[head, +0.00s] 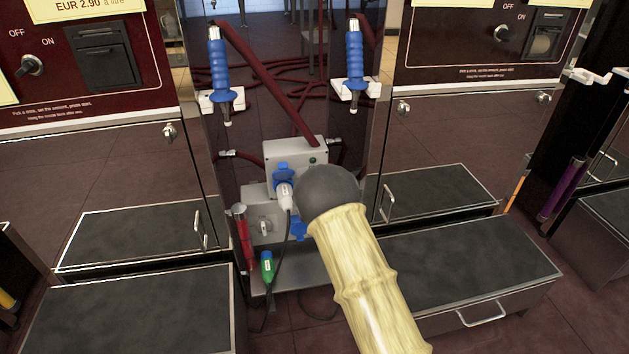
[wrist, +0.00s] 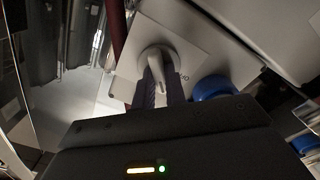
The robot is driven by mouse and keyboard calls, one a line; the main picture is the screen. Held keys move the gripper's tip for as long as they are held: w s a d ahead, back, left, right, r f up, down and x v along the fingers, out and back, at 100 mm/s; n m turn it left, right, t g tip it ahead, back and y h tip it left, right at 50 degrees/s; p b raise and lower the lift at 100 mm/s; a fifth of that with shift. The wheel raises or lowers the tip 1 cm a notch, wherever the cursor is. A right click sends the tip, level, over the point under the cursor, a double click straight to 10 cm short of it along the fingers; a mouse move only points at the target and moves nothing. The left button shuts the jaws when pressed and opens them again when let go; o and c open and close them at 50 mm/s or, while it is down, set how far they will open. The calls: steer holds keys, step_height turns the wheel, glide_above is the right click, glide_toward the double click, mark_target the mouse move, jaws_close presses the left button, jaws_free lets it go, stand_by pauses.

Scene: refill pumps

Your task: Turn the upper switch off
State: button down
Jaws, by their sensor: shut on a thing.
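In the wrist view, my gripper (wrist: 159,90) has its two dark fingers on either side of the pale lever of a switch (wrist: 156,62). It is shut on that lever. The switch has a round grey base on a light grey box face, with a small mark to its right. In the head view, the upper grey box (head: 283,151) carries a blue socket with a white plug (head: 285,193). My arm hides my gripper and the upper switch there. The lower grey box (head: 258,205) has its own switch (head: 264,228), in plain sight.
A blue socket (wrist: 213,88) sits close right of my fingers. Two blue nozzles (head: 219,70) and (head: 355,60) hang above. A red hose (head: 265,80) crosses to the upper box. A red nozzle (head: 244,238) and green connector (head: 267,266) hang low. Dark-topped steps flank the boxes.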

steer(key=n+p, duration=0.1)
steer(key=n, duration=0.2)
steer(key=n+p, duration=0.1)
steer(key=n, duration=0.2)
steer(key=n+p, duration=0.1)
steer(key=n, duration=0.2)
steer(key=shift+s+a+f+n, duration=0.1)
steer(key=shift+a+f+n, duration=0.05)
steer(key=shift+f+n, duration=0.15)
steer(key=c, duration=1.4)
jaws_free()
steer(key=shift+c, duration=0.2)
